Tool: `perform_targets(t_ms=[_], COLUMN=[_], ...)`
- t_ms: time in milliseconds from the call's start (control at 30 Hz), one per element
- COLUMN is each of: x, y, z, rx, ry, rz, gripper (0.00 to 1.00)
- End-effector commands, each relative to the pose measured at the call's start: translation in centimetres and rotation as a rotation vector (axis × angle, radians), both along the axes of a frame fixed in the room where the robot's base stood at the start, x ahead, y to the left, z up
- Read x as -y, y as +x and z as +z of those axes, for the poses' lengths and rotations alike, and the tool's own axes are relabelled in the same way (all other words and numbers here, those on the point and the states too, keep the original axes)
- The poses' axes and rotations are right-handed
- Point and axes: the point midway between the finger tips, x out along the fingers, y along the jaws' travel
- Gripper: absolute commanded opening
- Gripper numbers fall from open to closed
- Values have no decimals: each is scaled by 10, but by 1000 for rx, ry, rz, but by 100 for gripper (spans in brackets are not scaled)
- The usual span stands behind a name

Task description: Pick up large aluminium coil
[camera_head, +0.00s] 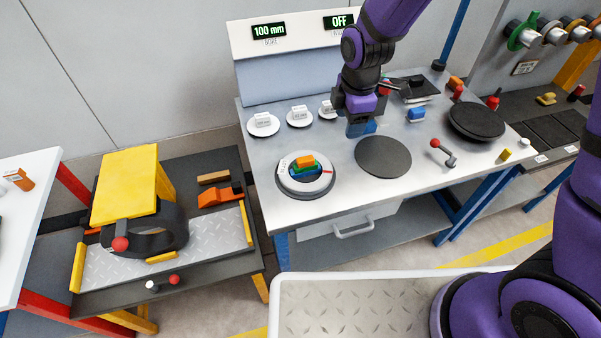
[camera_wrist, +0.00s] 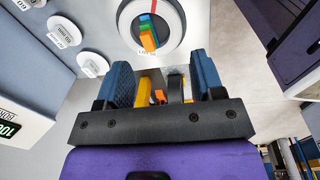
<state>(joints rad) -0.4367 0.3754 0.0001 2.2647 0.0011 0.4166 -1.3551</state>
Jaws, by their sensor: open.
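My gripper (camera_head: 361,127) hangs above the back middle of the grey workbench, empty. In the wrist view its two blue pads stand wide apart with a gap (camera_wrist: 163,84) between them. A pale, silvery ring (camera_head: 292,188) with a red mark and a small label lies on the bench, left of and nearer than my gripper. Colored blocks stand in its middle. The ring also shows at the top of the wrist view (camera_wrist: 173,45). Silvery rolls (camera_head: 531,38) hang on pegs at the upper right. I cannot tell which piece is the large aluminium coil.
Dark round plates (camera_head: 383,157) lie on the workbench (camera_head: 340,205), with a red-knobbed lever (camera_head: 442,152) at right. Small labelled white discs (camera_head: 263,124) line its back left.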

Motion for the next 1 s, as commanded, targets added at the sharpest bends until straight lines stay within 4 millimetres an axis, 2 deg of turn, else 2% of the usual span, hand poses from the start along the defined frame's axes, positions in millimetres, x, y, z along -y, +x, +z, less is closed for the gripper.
perform_targets(t_ms=[33, 100, 200, 300, 567, 800, 1000], x=[-9, -20, -32, -40, -47, -46, -45], y=[-1, -2, -4, -7, -10, -10, -10], z=[-20, -43, -72, -92, -118, -151, -164], rx=[-17, -33, -50, -61, -71, -72, -70], ry=[-12, -25, -38, -46, -52, -53, -52], rz=[65, 155, 264, 344, 409, 407, 406], gripper=[62, 62, 62, 62, 62, 62, 62])
